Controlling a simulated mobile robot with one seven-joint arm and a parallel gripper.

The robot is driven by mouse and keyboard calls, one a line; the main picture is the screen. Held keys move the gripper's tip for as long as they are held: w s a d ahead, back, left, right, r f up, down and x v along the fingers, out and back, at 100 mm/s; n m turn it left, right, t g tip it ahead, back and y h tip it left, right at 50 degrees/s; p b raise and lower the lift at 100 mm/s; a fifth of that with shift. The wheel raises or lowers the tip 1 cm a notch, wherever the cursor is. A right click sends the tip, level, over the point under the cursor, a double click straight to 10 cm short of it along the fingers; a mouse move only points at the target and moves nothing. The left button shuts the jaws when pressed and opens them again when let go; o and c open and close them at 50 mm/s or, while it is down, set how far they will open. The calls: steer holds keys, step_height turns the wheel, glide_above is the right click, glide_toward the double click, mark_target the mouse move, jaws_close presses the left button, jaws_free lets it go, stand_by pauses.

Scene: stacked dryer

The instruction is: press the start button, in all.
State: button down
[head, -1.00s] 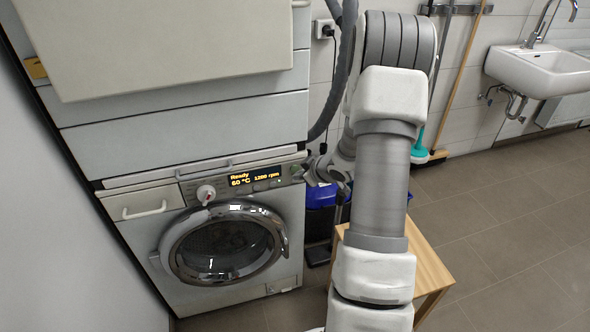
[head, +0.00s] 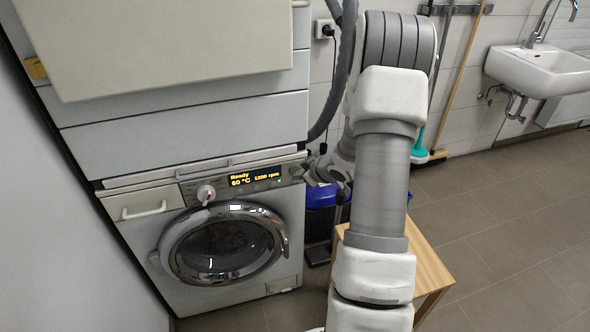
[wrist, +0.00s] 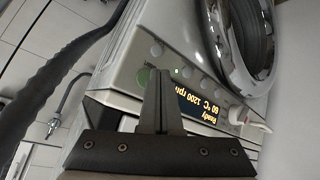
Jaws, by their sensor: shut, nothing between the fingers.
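The washing machine's control panel shows a lit display (head: 255,177) reading "Ready 60 °C 1200 rpm"; the display appears upside down in the wrist view (wrist: 198,104). A round green button (wrist: 143,76), which looks like the start button, sits at the panel's end beyond several small grey buttons. In the head view the green button (head: 295,170) is at the panel's right end. My gripper (wrist: 160,72) is shut and empty. Its fingertips appear just beside the green button in the wrist view; I cannot tell whether they touch the panel. My gripper (head: 305,174) is at the panel's right edge in the head view.
The program knob (head: 205,193) sticks out left of the display. The round door (head: 225,243) below is closed. A dark hose (head: 342,75) hangs right of the stack. A wooden stool (head: 425,265) stands at the right, with a blue bin (head: 320,195) behind it.

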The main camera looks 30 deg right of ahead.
steer(key=shift+w+d+p, duration=0.1)
steer(key=shift+w+p, duration=0.25)
steer(key=shift+w, duration=0.05)
